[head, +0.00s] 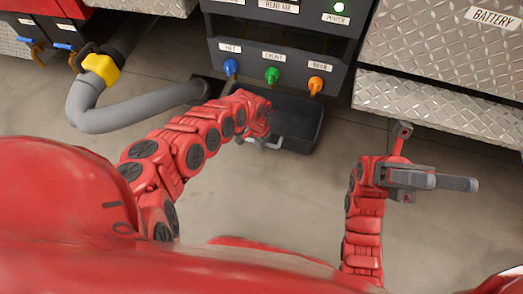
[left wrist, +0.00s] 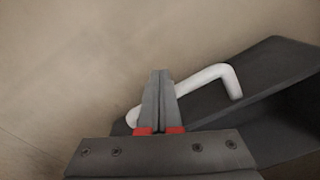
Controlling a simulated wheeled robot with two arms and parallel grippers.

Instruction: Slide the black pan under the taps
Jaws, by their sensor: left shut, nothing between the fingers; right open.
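The black pan (head: 297,126) sits on the floor in front of the panel, below and near the blue tap (head: 230,67), green tap (head: 272,75) and orange tap (head: 316,85). My left arm hides its left part. In the left wrist view, its pale bent handle (left wrist: 218,73) runs behind the fingers of my left gripper (left wrist: 160,75), which are shut and empty. I cannot tell whether they touch the handle. The dark pan (left wrist: 270,75) extends to the right there. My right gripper (head: 440,182) is open and empty, to the right of the pan and apart from it.
A grey hose (head: 125,117) with a yellow fitting (head: 101,69) lies at the left. The tread-plate step (head: 440,107) juts out at the right, beyond my right gripper. Open concrete floor (head: 295,190) lies between my arms.

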